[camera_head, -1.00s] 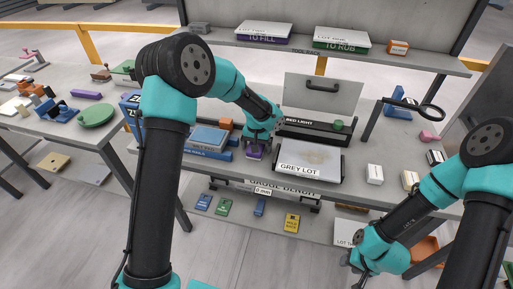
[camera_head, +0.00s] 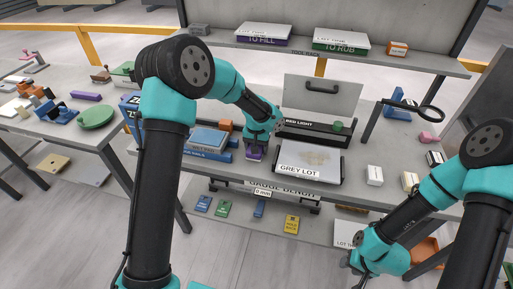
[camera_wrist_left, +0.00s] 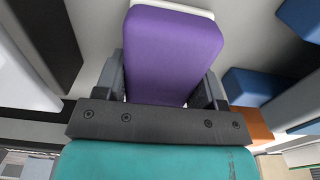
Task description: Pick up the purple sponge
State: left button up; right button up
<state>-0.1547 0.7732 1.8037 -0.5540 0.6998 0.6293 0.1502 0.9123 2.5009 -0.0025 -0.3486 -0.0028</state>
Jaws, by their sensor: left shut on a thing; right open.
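The purple sponge (camera_wrist_left: 172,45) shows large in the left wrist view, a purple block with a pale layer along its far edge, between the two dark fingers. In the head view it is a small purple patch (camera_head: 254,154) below my left gripper (camera_head: 257,146). My left gripper is shut on the sponge, just left of the tray marked GREY LOT. Whether the sponge touches the bench cannot be told. My right gripper (camera_head: 352,262) is at the lower right, low by the bench's front, open; its fingers are barely visible.
The GREY LOT tray (camera_head: 299,171) is right of my left gripper. Blue blocks (camera_head: 209,139) and an orange block (camera_head: 225,125) lie to its left. The dark RED LIGHT box (camera_head: 318,132) stands behind. Small blocks (camera_head: 375,175) stand at the right, with bare bench between.

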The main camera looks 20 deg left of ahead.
pick_arm(q)
jog(key=shift+r, duration=1.4)
jog(key=s+d+r, duration=0.1)
jog(key=s+d, duration=0.1)
jog(key=s, duration=0.5)
jog(key=s+d+r, duration=0.1)
jog(key=s+d, duration=0.1)
jog(key=s, duration=0.6)
jog(key=shift+s+d, duration=0.2)
jog(key=shift+d, duration=0.1)
jog(key=o, duration=0.3)
jog(key=shift+c, duration=1.3)
jog(key=w+a+r+n, duration=0.3)
jog(key=w+a, duration=0.1)
jog(key=a, duration=0.3)
jog(key=w+a+r+n, duration=0.3)
jog(key=w+a, duration=0.1)
jog(key=a, duration=0.4)
jog(key=w+a+r+n, duration=0.3)
jog(key=a, duration=0.5)
jog(key=shift+w+a, duration=0.1)
jog(key=shift+w, duration=0.3)
